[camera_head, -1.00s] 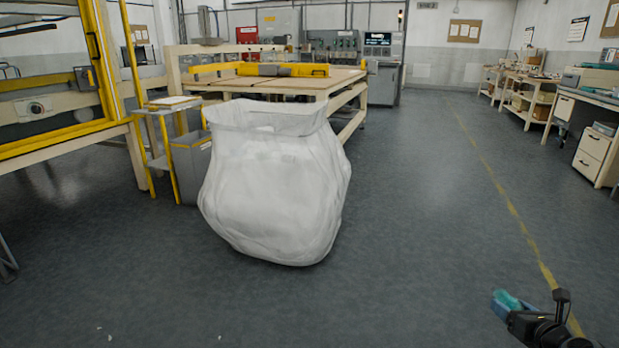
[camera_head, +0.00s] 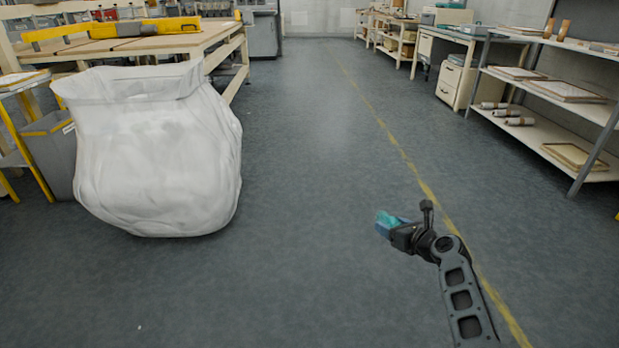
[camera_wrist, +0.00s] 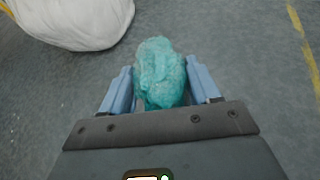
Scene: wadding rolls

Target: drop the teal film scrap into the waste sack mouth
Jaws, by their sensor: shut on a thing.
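The teal film scrap (camera_wrist: 159,72) is a crumpled wad between the two blue fingers of my gripper (camera_wrist: 160,90) in the wrist view. My gripper is shut on it. In the head view the scrap (camera_head: 388,219) shows at the tip of my gripper (camera_head: 384,226), above open floor right of the sack. The white waste sack (camera_head: 155,155) stands upright on the floor at the left, with its mouth (camera_head: 130,84) at the top. The inside of the mouth is mostly hidden by the near rim. The sack's lower part (camera_wrist: 85,25) also shows at the upper left of the wrist view.
A grey bin (camera_head: 52,150) stands left of the sack, and a wooden worktable (camera_head: 190,42) is behind it. Shelving (camera_head: 560,145) with rolls and trays stands at the right. A yellow line (camera_head: 400,150) crosses the floor. The floor between gripper and sack is clear.

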